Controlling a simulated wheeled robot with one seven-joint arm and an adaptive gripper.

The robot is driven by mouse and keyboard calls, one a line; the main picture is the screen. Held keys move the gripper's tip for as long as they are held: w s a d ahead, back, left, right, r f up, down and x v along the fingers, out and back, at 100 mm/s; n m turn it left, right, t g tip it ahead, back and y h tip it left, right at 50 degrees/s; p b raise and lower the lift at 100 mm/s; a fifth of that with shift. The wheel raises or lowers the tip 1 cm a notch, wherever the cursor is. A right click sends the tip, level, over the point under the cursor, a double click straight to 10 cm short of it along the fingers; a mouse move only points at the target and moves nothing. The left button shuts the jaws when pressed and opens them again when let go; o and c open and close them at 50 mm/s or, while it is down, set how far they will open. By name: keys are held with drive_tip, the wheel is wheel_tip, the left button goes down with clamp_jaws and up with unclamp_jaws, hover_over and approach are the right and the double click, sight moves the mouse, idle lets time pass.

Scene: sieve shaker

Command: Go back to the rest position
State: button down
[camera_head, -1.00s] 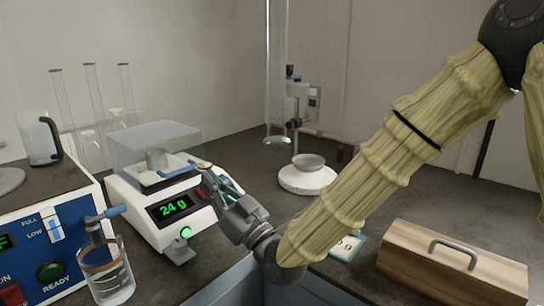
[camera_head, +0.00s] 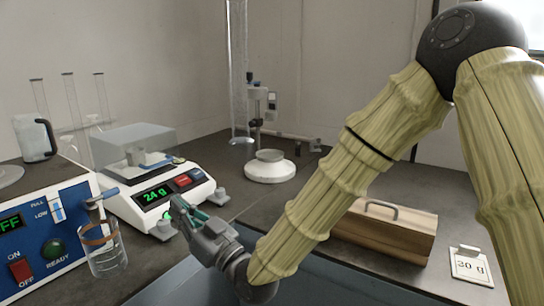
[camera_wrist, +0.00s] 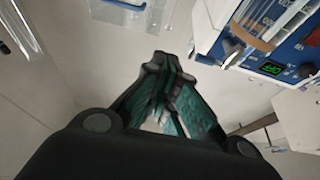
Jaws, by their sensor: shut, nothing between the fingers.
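My gripper (camera_head: 188,206) is shut and empty, in front of the white balance and above the bench's front edge. Its green-lined fingers also show in the wrist view (camera_wrist: 165,75), closed together at the tips. My arm reaches in from the upper right of the head view. The balance (camera_head: 128,212) reads 24 g in green digits and carries a small vessel (camera_head: 136,156) under a clear cover.
A blue-fronted machine (camera_head: 40,238) with switches stands at the left, with a glass beaker (camera_head: 103,252) beside it. A wooden box (camera_head: 388,235) and a 30 g card (camera_head: 470,266) lie at the right. A white-based stand (camera_head: 270,171) is behind.

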drive_tip(key=d+f+m+g+h, duration=0.1)
drive_tip(key=d+f+m+h, duration=0.4)
drive_tip(key=f, duration=1)
drive_tip(key=d+f+g+h, duration=0.1)
drive_tip(key=d+f+h, duration=0.2)
drive_tip(key=d+f, duration=0.75)
drive_tip(key=s+d+f+m+g+h, duration=0.1)
drive_tip(key=s+d+f+g+h, duration=0.1)
drive_tip(key=s+d+f, duration=0.45)
drive_tip(key=s+d+f+m+g+h, duration=0.1)
drive_tip(key=s+f+h, duration=0.15)
drive_tip(key=f, duration=0.75)
drive_tip(key=s+d+f+m+g+h, duration=0.1)
drive_tip(key=s+d+f+g, duration=0.1)
drive_tip(key=s+d+f, duration=0.45)
drive_tip(key=s+d+f+m+g+h, duration=0.1)
drive_tip(key=s+d+f+g+h, duration=0.15)
drive_tip(key=s+d+f, duration=0.5)
drive_tip(key=s+d+f+m+g+h, duration=0.25)
drive_tip(key=s+d, duration=0.25)
drive_tip(key=s, duration=0.5)
wheel_tip(320, 180, up, 22)
drive_tip(key=p, duration=2.1)
drive_tip(key=shift+s+d+g+p, duration=0.15)
drive_tip(key=shift+d+g+p, duration=0.1)
drive_tip(key=shift+g+p, duration=0.1)
